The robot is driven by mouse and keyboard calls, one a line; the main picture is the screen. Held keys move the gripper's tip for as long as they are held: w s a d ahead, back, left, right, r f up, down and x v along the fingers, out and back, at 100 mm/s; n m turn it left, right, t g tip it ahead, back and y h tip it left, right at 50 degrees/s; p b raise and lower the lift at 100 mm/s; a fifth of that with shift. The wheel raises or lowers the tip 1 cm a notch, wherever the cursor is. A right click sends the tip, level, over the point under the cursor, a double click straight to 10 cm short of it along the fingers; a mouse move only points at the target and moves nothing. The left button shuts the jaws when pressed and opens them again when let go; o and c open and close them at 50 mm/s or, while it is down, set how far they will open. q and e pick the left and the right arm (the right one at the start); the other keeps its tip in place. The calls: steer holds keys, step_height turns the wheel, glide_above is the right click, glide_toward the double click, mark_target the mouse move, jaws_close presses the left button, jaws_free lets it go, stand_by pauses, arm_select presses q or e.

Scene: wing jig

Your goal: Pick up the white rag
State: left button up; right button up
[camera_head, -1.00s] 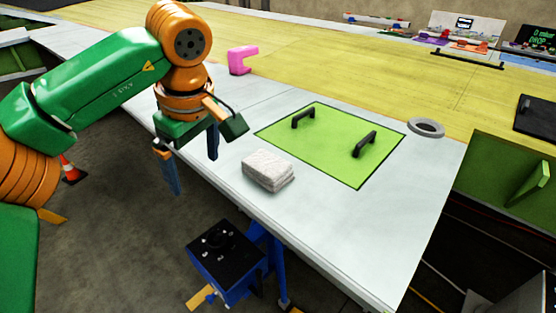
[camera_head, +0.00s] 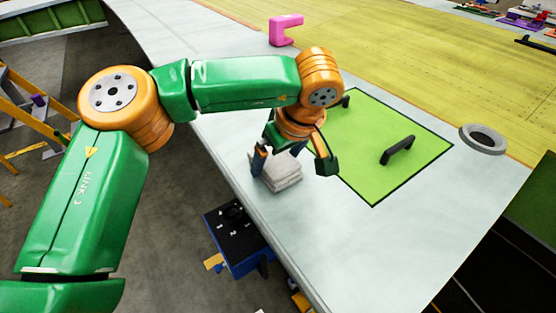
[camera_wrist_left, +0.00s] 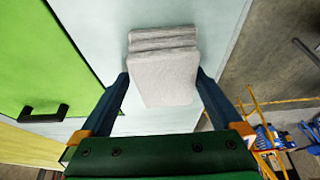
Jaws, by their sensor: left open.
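The white rag (camera_head: 284,178), folded into a thick pad, lies on the pale wing surface (camera_head: 385,240) near its edge, left of the green panel. My left gripper (camera_head: 278,165) is above it and partly hides it in the head view. In the left wrist view the rag (camera_wrist_left: 163,75) shows between the two dark blue fingers of my left gripper (camera_wrist_left: 160,85), which are open on either side of it. I cannot tell whether the fingers touch it. My right gripper is not in view.
A green panel (camera_head: 365,175) with two black handles lies beside the rag. A grey ring (camera_head: 483,139) and a pink bracket (camera_head: 285,30) sit on the surface farther off. A blue and black box (camera_head: 236,238) stands below the edge. A yellow ladder (camera_head: 25,110) is at the left.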

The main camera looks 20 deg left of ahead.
mark_target(277, 157)
arm_select(q)
steer(key=shift+s+a, duration=0.1)
steer(key=shift+s, duration=0.15)
steer(key=shift+f, duration=0.1)
steer(key=shift+w, duration=0.1)
steer(key=c, duration=1.2)
steer(key=shift+o, duration=0.2)
steer(key=shift+r, duration=0.35)
step_height(277, 157, up, 3)
steer(key=shift+w+f, duration=0.1)
steer(key=s+r, duration=0.1)
steer(key=s+r+b, duration=0.1)
steer(key=r, duration=0.1)
steer(key=s+r+b, duration=0.1)
steer(key=s, duration=0.1)
steer(key=shift+d+r, duration=0.25)
steer(key=shift+d, duration=0.15)
steer(key=s+d+r, duration=0.1)
steer(key=s+r, duration=0.4)
steer(key=s, duration=0.5)
steer(key=shift+d+r, duration=0.2)
steer(key=shift+d, duration=0.2)
